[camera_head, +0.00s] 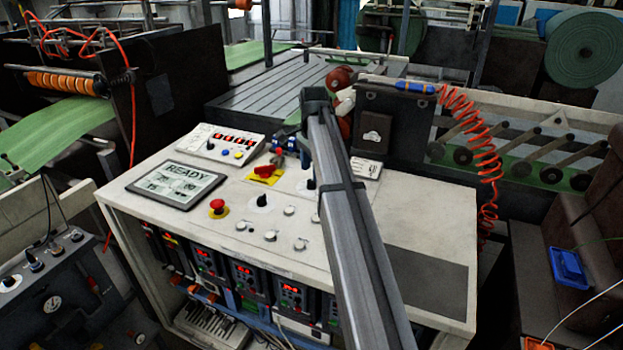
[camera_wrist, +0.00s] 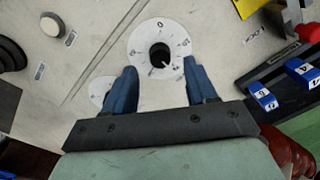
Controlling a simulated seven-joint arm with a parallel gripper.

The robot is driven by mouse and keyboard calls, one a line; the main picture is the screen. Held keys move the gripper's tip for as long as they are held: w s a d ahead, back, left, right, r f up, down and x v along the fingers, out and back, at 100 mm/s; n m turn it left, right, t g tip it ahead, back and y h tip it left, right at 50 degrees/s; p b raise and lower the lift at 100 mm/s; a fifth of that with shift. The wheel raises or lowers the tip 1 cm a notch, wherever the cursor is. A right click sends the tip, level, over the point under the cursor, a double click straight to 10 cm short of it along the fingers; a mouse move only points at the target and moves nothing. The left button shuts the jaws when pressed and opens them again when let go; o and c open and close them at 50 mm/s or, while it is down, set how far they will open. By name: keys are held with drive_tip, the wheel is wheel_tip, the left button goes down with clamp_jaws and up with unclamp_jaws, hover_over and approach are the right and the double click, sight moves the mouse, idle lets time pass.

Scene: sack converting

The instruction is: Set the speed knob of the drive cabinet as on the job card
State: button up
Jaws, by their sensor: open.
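The speed knob (camera_wrist: 160,54) is a dark round knob on a white marked dial, seen in the wrist view; a light pointer mark sits at its lower right. In the head view a black knob (camera_head: 311,184) on a white dial stands beside my arm and appears to be the same one. My gripper (camera_wrist: 160,70) is open, its two blue fingers on either side of the knob's near part; contact is not visible.
The drive cabinet top (camera_head: 240,240) also carries a READY screen (camera_head: 176,184), a red mushroom button (camera_head: 217,206), another black knob (camera_head: 261,201) and a red lever on a yellow plate (camera_head: 263,175). Blue marked blocks (camera_wrist: 300,72) sit close right of my fingers. A red coiled hose (camera_head: 470,125) hangs at right.

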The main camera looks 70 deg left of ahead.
sight(312, 184)
drive_tip(key=shift+a+f, duration=0.1)
drive_tip(key=shift+f, duration=1.95)
drive_tip(key=shift+c, duration=0.3)
clamp_jaws()
drive_tip(key=shift+n, duration=0.4)
drive_tip(key=n, duration=0.5)
drive_tip(key=shift+n, duration=0.3)
drive_tip(key=n, duration=0.6)
drive_tip(key=shift+n, duration=0.4)
